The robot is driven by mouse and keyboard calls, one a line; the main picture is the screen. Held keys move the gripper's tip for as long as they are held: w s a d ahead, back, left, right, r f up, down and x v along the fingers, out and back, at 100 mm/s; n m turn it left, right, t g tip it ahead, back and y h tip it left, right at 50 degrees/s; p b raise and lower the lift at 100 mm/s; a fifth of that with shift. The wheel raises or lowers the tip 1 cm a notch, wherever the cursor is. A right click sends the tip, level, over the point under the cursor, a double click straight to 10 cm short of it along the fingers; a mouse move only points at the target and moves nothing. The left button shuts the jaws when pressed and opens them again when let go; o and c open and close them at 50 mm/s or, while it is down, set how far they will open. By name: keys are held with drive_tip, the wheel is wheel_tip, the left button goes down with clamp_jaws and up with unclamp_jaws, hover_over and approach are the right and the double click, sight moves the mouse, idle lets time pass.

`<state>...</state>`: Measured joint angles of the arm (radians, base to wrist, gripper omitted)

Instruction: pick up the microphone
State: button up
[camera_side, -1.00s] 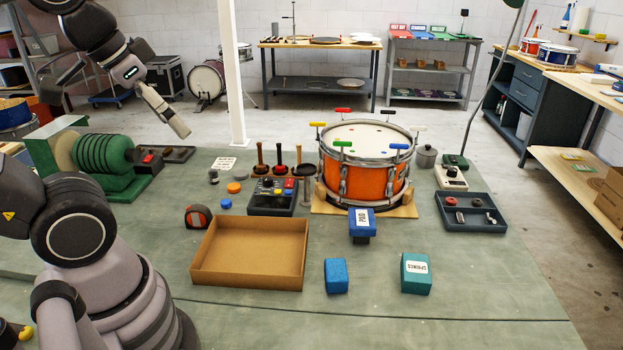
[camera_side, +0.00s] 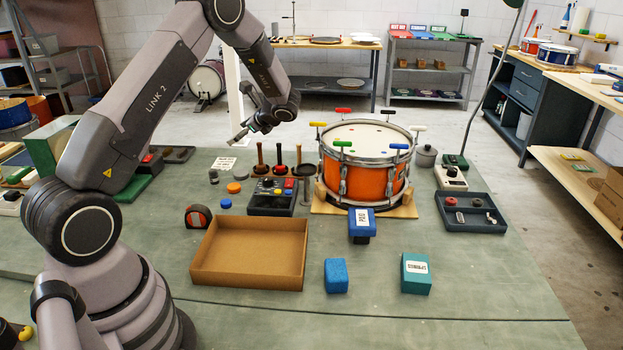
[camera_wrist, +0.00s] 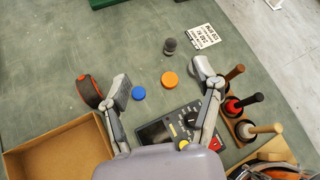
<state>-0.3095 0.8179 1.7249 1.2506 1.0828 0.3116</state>
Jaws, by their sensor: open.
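A small upright grey-and-black cylinder, which looks like the microphone (camera_side: 213,176), stands on the green bench left of the mallets. In the wrist view the microphone (camera_wrist: 170,47) is beyond my fingertips, near the top centre. My gripper (camera_side: 243,134) is in the air above and behind that area, near the white post. In the wrist view my gripper (camera_wrist: 162,80) has its two fingers spread wide with nothing held between them. It is apart from the microphone.
An orange disc (camera_side: 234,188), a blue disc (camera_side: 225,204), a tape measure (camera_side: 198,216) and a control box (camera_side: 272,197) sit nearby. Upright mallets (camera_side: 280,156) stand to the right. A white card (camera_wrist: 205,36) lies beside the microphone. A cardboard box (camera_side: 206,277) is in front.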

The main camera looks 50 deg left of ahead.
drive_tip(key=a+f+m, duration=0.1)
drive_tip(key=a+f, duration=0.1)
drive_tip(key=f, duration=0.3)
drive_tip(key=a+f+m+y, duration=0.1)
drive_tip(key=a+f+m, duration=0.1)
drive_tip(key=f, duration=0.3)
drive_tip(key=a+f+m+y, duration=0.1)
drive_tip(key=a+f+m, duration=0.1)
drive_tip(key=f, duration=0.3)
drive_tip(key=shift+w+a, duration=0.2)
drive_tip(key=shift+w, duration=0.15)
approach(214, 171)
drive_tip(key=x, duration=0.5)
drive_tip(key=shift+s+d+f, duration=0.15)
drive_tip(key=shift+d+f, duration=0.05)
drive_tip(key=shift+f, duration=0.05)
drive_tip(key=x, duration=0.5)
drive_tip(key=shift+a+r, duration=0.15)
drive_tip(key=shift+a, duration=0.25)
clamp_jaws()
